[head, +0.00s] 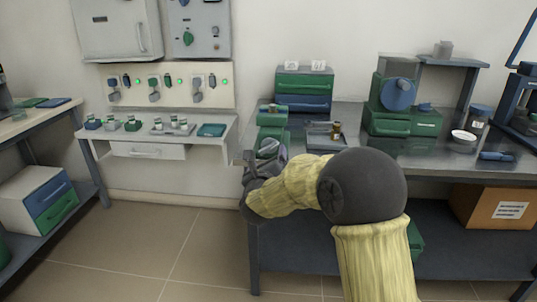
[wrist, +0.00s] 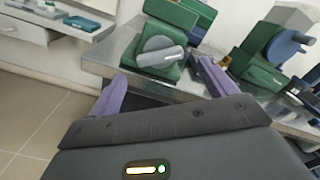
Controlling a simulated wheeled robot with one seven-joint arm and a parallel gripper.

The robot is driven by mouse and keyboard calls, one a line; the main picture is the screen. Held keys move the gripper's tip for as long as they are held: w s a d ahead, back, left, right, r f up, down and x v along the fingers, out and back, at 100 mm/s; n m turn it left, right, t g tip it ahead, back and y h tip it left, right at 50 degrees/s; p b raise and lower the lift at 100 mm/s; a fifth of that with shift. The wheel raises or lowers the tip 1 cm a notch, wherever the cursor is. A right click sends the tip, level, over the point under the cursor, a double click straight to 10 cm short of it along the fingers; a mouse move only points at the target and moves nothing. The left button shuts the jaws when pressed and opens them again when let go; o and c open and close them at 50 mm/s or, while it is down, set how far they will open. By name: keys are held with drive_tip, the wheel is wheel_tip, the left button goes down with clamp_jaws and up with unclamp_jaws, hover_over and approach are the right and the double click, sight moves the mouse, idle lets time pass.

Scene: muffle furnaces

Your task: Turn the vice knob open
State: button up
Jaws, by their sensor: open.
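The vice is a green block with a round grey knob (head: 268,147) on its front, at the left front corner of the metal bench. In the wrist view the knob (wrist: 158,48) is a grey disc with a pale bar-like handle pointing right, on the green vice body (wrist: 150,71). My gripper (wrist: 162,72) is open, its two purple fingers spread left and right just in front of the vice. The knob lies ahead between the fingers, apart from them as far as I can tell. In the head view my arm hides part of the vice front, and the fingers are hard to make out.
Green and blue drawers (head: 304,90) stand behind the vice. A tray (head: 322,128) with a small brass piece is to its right. A green machine with a blue disc (head: 398,94) stands farther right. A wall shelf (head: 215,145) is left, with open floor between.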

sight(269, 151)
drive_tip(key=shift+w+d, duration=0.1)
drive_tip(key=shift+w, duration=2.05)
drive_tip(key=c, duration=1)
